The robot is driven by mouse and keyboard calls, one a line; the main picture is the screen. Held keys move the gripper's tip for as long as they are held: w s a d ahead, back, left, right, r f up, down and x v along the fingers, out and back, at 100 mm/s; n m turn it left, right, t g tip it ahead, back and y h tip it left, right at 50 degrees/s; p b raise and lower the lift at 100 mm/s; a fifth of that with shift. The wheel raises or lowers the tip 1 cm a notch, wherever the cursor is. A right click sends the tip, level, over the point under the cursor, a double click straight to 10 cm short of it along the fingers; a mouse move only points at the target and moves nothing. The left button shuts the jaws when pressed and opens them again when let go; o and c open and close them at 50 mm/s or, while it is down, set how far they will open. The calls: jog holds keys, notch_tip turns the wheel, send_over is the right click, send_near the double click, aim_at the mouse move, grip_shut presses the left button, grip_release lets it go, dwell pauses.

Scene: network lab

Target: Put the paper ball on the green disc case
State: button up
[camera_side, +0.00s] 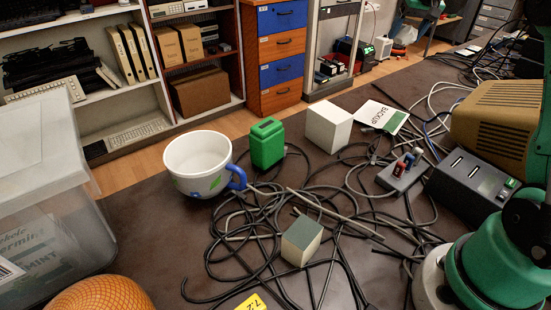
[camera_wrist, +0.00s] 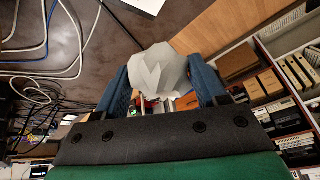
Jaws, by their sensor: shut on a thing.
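My gripper (camera_wrist: 158,85) is shut on the paper ball (camera_wrist: 158,72), a white crumpled, faceted ball between the two blue fingers in the wrist view. The ball is held off the table. Neither the ball nor the gripper's fingers can be made out in the side view. A flat case marked BACKUP (camera_side: 382,116), white with a green part, lies on the dark table at the right back of the side view. Its top is bare. A white sheet-like edge (camera_wrist: 148,4) shows at the top of the wrist view; I cannot tell if it is this case.
Loose cables (camera_side: 290,225) tangle over the table's middle. A white mug (camera_side: 197,160), a green container (camera_side: 267,146), a white block (camera_side: 328,127), a grey-green cube (camera_side: 301,241) and a small grey switch box (camera_side: 400,174) stand around. A clear bin (camera_side: 85,200) is at left.

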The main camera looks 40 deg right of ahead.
aim_at(380, 113)
notch_tip(380, 113, down, 19)
jog(key=shift+r, duration=0.1)
dwell(0.4)
jog(key=o, duration=1.2)
jog(key=v, duration=1.2)
jog(key=a+r+n+t, duration=0.1)
jog(key=a+r+n, duration=0.2)
jog(key=a, duration=1.1)
jog(key=s+a+f+n+t+y, duration=0.1)
jog(key=s+a+n, duration=0.1)
jog(key=a, duration=0.5)
jog(key=s+a+f+n+t+y, duration=0.1)
jog(key=s+a+n, duration=0.1)
jog(key=s+a, duration=0.2)
jog(key=a, duration=0.3)
jog(key=shift+s+a+f, duration=0.25)
jog(key=shift+a, duration=0.1)
